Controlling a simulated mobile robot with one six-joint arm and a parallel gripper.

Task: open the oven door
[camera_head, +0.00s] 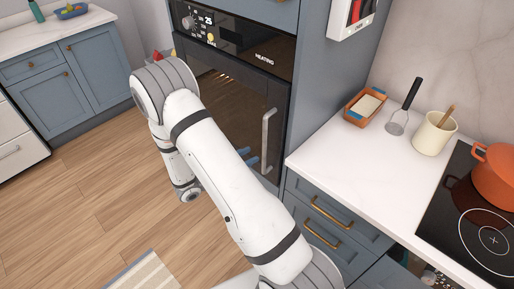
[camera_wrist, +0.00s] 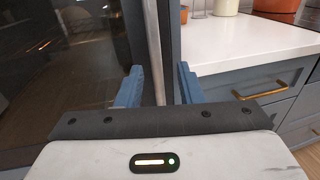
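The oven (camera_head: 235,45) is built into a tall blue cabinet, with a dark glass door (camera_head: 222,97) that looks shut. A vertical metal handle (camera_head: 268,132) runs along the door's right side. My gripper (camera_head: 248,156) is low in front of the door by the handle's lower end, partly hidden by my arm. In the wrist view, its blue fingers (camera_wrist: 160,68) are open. The handle (camera_wrist: 153,40) shows between them with a gap on each side. I cannot tell how deep it sits between the fingers.
A white counter (camera_head: 333,155) over blue drawers (camera_head: 325,213) stands close on the right. It bears a wooden tray (camera_head: 365,107), a cream pot (camera_head: 434,134) and an orange pot (camera_head: 495,174) on the hob. The wooden floor (camera_head: 75,200) at left is open, with a striped mat (camera_head: 145,274).

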